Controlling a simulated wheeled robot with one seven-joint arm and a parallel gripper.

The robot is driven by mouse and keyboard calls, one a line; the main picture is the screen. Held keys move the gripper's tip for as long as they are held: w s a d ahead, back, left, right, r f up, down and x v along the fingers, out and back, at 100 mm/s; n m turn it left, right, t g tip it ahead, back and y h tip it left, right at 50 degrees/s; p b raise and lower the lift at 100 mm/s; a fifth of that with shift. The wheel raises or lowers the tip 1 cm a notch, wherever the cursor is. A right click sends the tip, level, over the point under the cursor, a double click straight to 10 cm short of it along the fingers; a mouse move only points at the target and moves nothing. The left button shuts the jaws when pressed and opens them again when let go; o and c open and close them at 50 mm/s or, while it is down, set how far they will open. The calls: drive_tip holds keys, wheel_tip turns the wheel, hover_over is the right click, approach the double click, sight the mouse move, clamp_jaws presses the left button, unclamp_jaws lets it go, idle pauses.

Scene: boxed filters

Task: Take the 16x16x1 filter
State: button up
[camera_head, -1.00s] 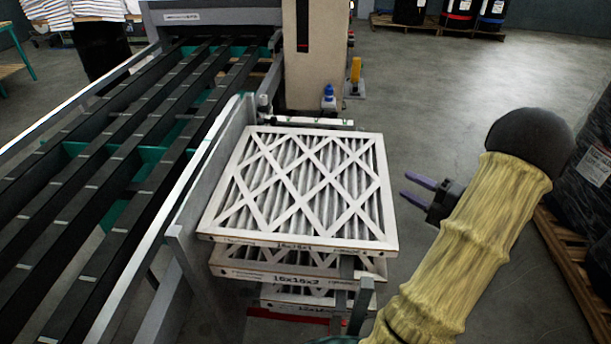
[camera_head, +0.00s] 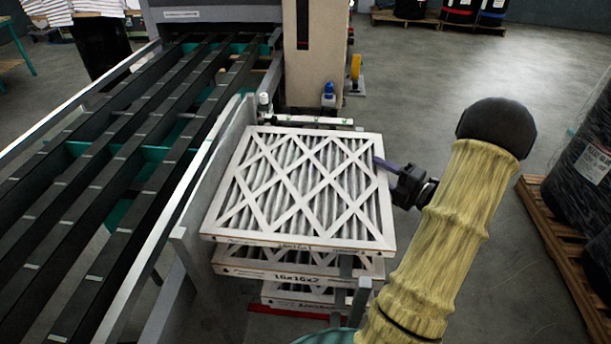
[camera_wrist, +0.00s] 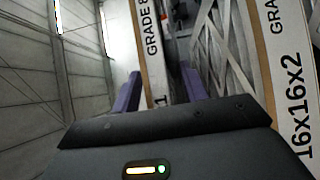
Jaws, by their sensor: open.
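The 16x16x1 filter (camera_head: 244,236) is the top one of a stack, a flat white-framed pleated panel with a lattice face. My gripper (camera_head: 382,164) is at its right edge, with one purple finger showing over the frame. In the wrist view, my gripper (camera_wrist: 161,74) is open, and the thin edge of the 16x16x1 filter (camera_wrist: 153,45) runs between its two purple fingers. I cannot tell whether either finger touches it. The thicker 16x16x2 filter (camera_head: 300,276) lies below; its label also shows in the wrist view (camera_wrist: 290,75).
Another filter (camera_head: 290,303) lies lower in the stack. A grey upright post (camera_head: 361,300) rises at the front right. Wrapped goods (camera_head: 590,165) on a pallet stand at far right.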

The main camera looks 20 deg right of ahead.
drive_tip(key=shift+w+a, duration=0.15)
drive_tip(key=shift+w, duration=0.25)
clamp_jaws()
idle(0.4)
wheel_tip(320, 180, up, 28)
drive_tip(key=b, duration=0.1)
idle(0.6)
